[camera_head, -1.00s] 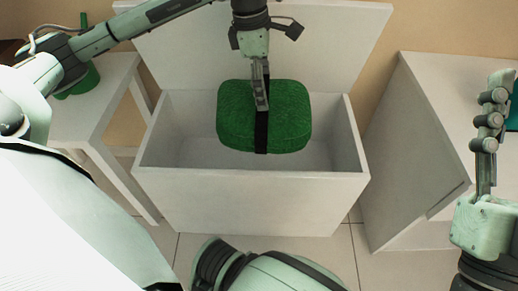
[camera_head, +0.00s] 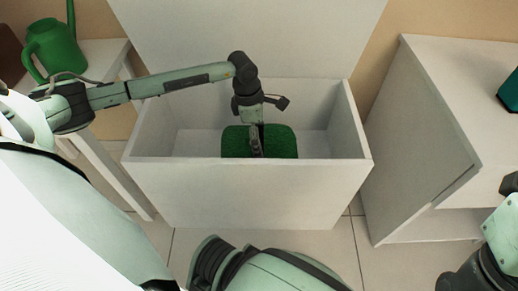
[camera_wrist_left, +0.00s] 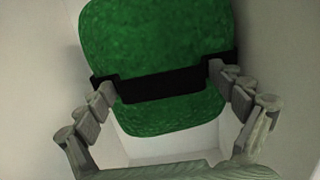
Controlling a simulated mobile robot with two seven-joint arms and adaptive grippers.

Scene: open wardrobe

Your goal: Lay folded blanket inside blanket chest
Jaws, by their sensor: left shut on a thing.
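The folded green blanket (camera_head: 279,141) with a black strap is down inside the white blanket chest (camera_head: 250,195), whose lid stands open at the back. The chest's front wall hides the blanket's lower part in the head view. My left gripper (camera_head: 257,150) reaches down into the chest and is shut on the strap around the blanket. In the left wrist view the fingers are at both ends of the black strap (camera_wrist_left: 160,85) across the green blanket (camera_wrist_left: 155,35). Whether the blanket touches the chest floor cannot be told. My right gripper (camera_head: 510,190) is only partly in view at the right edge.
A white table at the left bears a green watering can (camera_head: 53,46). A white cabinet (camera_head: 420,140) stands to the right of the chest, with a teal thing (camera_head: 510,92) on top. Bare chest floor shows on both sides of the blanket.

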